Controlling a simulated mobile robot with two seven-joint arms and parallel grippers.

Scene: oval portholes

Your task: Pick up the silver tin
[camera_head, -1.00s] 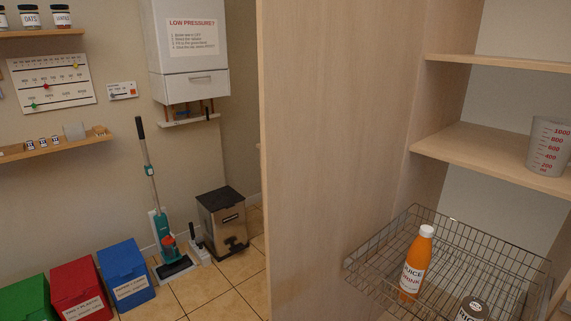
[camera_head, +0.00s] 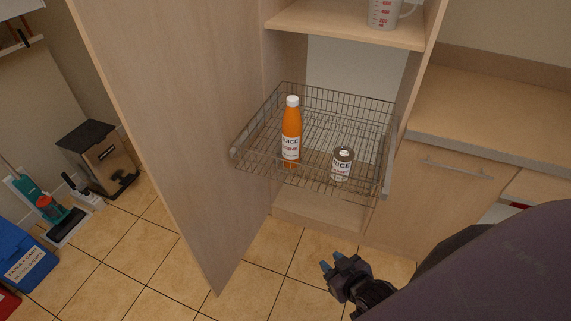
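The silver tin (camera_head: 342,164), with a white label, stands upright in the front right part of a pulled-out wire basket (camera_head: 262,118). An orange juice bottle (camera_head: 291,134) with a white cap stands to its left in the same basket, apart from it. My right gripper (camera_head: 332,265) is below and in front of the basket, over the floor, well apart from the tin. Its two blue fingertips show a gap between them, with nothing held. My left gripper is not in view.
The open cabinet door (camera_head: 165,110) stands left of the basket. A measuring cup (camera_head: 385,12) is on the shelf (camera_head: 345,27) above. A counter (camera_head: 490,110) with a cabinet below lies to the right. The tiled floor in front is clear.

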